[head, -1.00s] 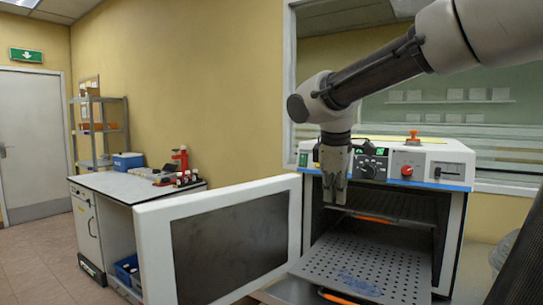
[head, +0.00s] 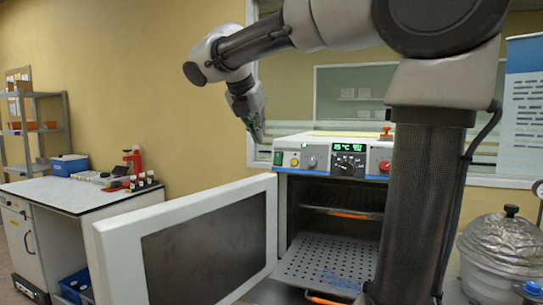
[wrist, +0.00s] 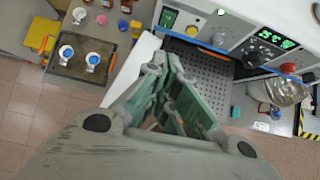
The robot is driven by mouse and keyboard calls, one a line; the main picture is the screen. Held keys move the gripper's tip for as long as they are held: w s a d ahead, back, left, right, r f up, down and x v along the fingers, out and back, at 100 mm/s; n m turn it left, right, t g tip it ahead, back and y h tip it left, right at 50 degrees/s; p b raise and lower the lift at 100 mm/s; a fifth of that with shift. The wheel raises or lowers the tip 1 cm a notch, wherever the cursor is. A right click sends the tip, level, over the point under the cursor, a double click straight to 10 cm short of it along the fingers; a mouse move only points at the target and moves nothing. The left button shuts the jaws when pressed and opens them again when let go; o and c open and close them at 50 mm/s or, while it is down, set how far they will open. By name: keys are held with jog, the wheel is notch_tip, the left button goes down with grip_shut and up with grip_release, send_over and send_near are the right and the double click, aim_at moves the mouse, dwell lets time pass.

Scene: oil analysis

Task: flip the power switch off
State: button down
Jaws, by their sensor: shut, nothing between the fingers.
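The oven (head: 400,150) has a control panel along its top front edge. A green rocker (head: 278,158), which looks like the power switch, sits at the panel's left end. It also shows in the wrist view (wrist: 168,18), where I cannot tell which way it is tipped. My gripper (head: 259,137) is shut and empty. In the head view it hangs just above and left of the rocker, pointing down. In the wrist view its fingers (wrist: 167,65) point toward the panel's left end and appear apart from the rocker.
The oven's white door (head: 110,250) stands open to the left. A perforated tray (head: 330,262) sticks out of the oven. A yellow button, a dial, a lit green display and a red knob (head: 384,166) share the panel. A side table (head: 80,197) stands left and a lidded pot (head: 505,245) right.

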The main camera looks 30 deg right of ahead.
send_near(277, 162)
notch_tip(277, 162, down, 4)
jog(key=shift+w+d+f, duration=0.15)
jog(key=shift+w+d, duration=0.3)
jog(key=shift+d, duration=0.15)
jog(key=shift+w+d+f, duration=0.15)
jog(key=shift+w+d, duration=0.25)
jog(key=shift+d, duration=0.2)
jog(key=shift+w+d+r, duration=0.1)
jog(key=shift+w+d, duration=0.2)
jog(key=shift+d, duration=0.05)
jog(key=shift+r, duration=0.1)
